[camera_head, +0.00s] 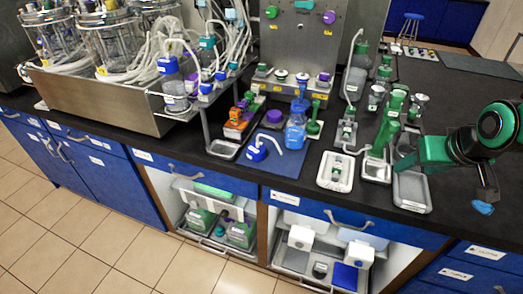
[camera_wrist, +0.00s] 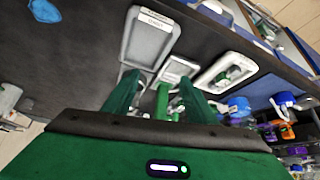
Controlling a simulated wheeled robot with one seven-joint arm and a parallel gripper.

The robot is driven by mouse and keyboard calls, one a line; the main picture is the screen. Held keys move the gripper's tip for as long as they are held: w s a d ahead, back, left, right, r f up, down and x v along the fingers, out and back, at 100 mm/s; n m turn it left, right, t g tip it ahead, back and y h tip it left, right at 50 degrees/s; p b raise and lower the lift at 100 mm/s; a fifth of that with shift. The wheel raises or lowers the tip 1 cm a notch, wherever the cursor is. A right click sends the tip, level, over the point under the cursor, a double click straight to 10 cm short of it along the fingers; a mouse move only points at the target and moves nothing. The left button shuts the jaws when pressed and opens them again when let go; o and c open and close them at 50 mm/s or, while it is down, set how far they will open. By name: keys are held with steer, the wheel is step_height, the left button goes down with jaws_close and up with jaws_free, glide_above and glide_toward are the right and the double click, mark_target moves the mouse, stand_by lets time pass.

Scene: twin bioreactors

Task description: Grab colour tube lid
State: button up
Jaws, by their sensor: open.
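My gripper (camera_head: 404,163) is green and reaches in from the right above the bench; its fingers also show in the wrist view (camera_wrist: 159,80). It is open. A green upright tube-like piece (camera_wrist: 163,100) shows between the fingers in the wrist view; I cannot tell whether it touches them. In the head view, a tall green tube (camera_head: 384,135) stands on a small grey tray (camera_head: 376,173), just left of my fingertips. I cannot tell which piece is the colour tube lid.
A labelled grey tray (camera_head: 412,192) lies below my gripper. A white tray (camera_head: 335,172) is left of it. A blue mat (camera_head: 284,165) carries a blue bottle (camera_head: 295,130) and a blue-lidded vessel (camera_head: 256,152). Several green and grey pieces stand behind. A blue piece (camera_wrist: 44,11) shows at upper left.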

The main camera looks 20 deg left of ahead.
mark_target(258, 149)
steer(key=w+a+f+n+y, duration=0.1)
steer(key=a, duration=0.4)
steer(key=w+a+f+n+t+y, duration=0.1)
steer(key=a, duration=0.4)
steer(key=w+a+f+n+y, duration=0.1)
steer(key=w+a, duration=0.1)
steer(key=a, duration=0.4)
steer(key=shift+n+t, duration=0.3)
steer(key=shift+t, duration=0.1)
steer(key=a+y, duration=0.1)
steer(key=a, duration=0.2)
steer(key=s+a+f+n+y, duration=0.1)
steer(key=a, duration=0.2)
steer(key=a+n, duration=0.1)
steer(key=a, duration=0.2)
steer(key=shift+s+f+t+y, duration=0.15)
steer(key=shift+t+y, duration=0.15)
steer(key=shift+y, duration=0.1)
steer(key=s+a+y, duration=0.1)
steer(key=a, duration=0.2)
steer(key=s+a+n+y, duration=0.1)
steer(key=a, duration=0.2)
steer(key=s+a+y, duration=0.1)
steer(key=a, duration=0.1)
steer(key=shift+s+a+f+n, duration=0.2)
steer(key=shift+s+a+n, duration=0.1)
steer(key=shift+s+a, duration=0.1)
steer(key=shift+w+a+f, duration=0.1)
steer(key=shift+a, duration=0.25)
steer(key=shift+x, duration=5.05)
